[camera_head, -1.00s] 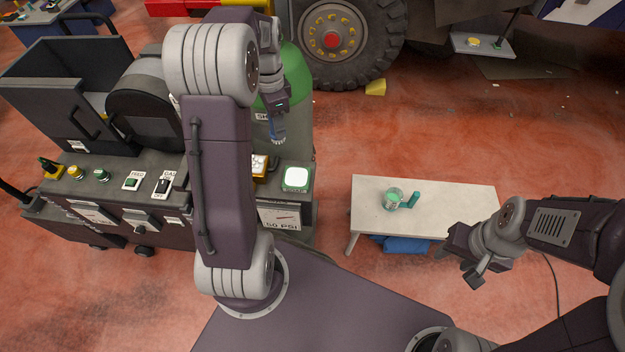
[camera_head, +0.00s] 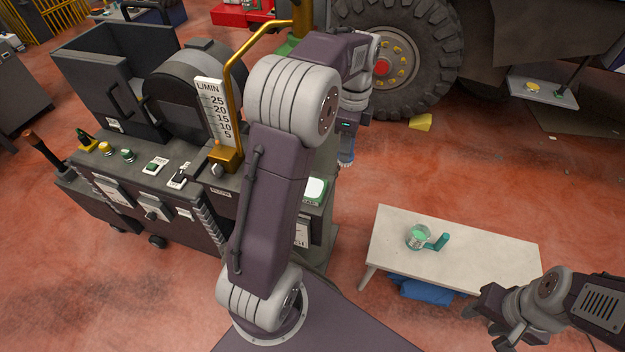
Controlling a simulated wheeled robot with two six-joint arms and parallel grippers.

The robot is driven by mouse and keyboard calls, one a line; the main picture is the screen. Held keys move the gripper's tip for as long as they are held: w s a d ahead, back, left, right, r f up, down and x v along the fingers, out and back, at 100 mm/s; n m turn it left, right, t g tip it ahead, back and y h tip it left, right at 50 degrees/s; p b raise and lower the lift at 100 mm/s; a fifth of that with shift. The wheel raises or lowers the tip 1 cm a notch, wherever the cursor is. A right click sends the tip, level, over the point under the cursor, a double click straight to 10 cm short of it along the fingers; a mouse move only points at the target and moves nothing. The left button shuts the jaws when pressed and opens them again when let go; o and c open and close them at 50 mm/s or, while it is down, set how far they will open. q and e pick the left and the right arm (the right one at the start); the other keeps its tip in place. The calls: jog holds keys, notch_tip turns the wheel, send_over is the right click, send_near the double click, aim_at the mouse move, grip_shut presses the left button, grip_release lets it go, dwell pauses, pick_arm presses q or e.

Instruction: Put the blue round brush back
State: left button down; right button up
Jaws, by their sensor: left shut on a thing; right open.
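My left gripper (camera_head: 348,135) is beyond the raised arm, to the right of the welding machine and in front of the truck wheel. It is shut on the blue round brush (camera_head: 346,153), which hangs below the jaws with a pale lower end. The brush is small in view, and its grip is partly hidden. My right gripper (camera_head: 492,318) is open and empty at the lower right, near the front right corner of the low white bench (camera_head: 490,252).
The dark welding machine (camera_head: 120,175) fills the left. A yellow wedge (camera_head: 421,122) lies near the truck wheel (camera_head: 395,60).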

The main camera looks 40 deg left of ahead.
pick_arm(q)
jog(key=s+a+f+p, duration=0.1)
jog(key=s+a+f, duration=0.5)
jog(key=shift+s+a+p, duration=0.25)
jog(key=shift+s+p, duration=0.1)
notch_tip(320, 180, down, 2)
jog(key=shift+d+f+p, duration=0.15)
jog(key=shift+p, duration=0.65)
jog(key=shift+w+f, duration=0.1)
jog(key=shift+f, duration=0.15)
jog(key=shift+a, duration=0.3)
jog(key=shift+d+f+b, duration=0.1)
jog(key=shift+f+b, duration=0.2)
jog(key=shift+b, duration=0.05)
jog(key=c, duration=0.9)
grip_release()
jog(key=shift+d, duration=0.1)
